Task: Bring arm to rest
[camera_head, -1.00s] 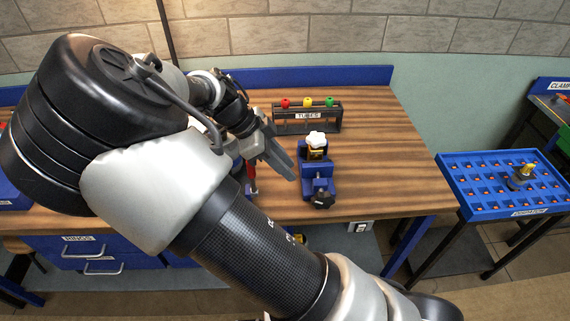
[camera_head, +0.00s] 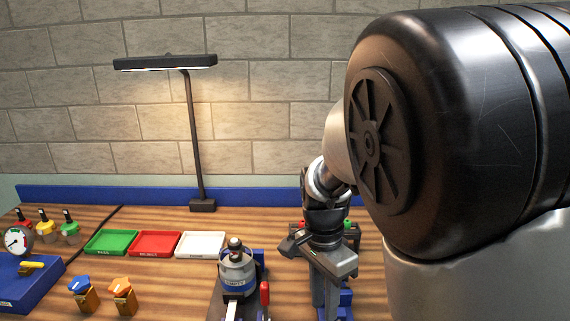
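My arm (camera_head: 450,120) fills the right side of the head view, its large black and grey joint close to the camera. My gripper (camera_head: 325,295) hangs over the workbench right of centre, pointing down. I cannot tell whether its fingers are open or shut, and no held thing shows. Behind and below it, the rack with coloured tops (camera_head: 353,228) and a blue fixture (camera_head: 346,300) are mostly hidden.
A grey canister (camera_head: 237,272) in a fixture, with a red handle (camera_head: 265,293), stands just left of my gripper. Green (camera_head: 111,242), red (camera_head: 155,243) and white (camera_head: 200,244) trays lie further left. A lamp (camera_head: 191,120) stands behind. A dial gauge (camera_head: 17,240) is far left.

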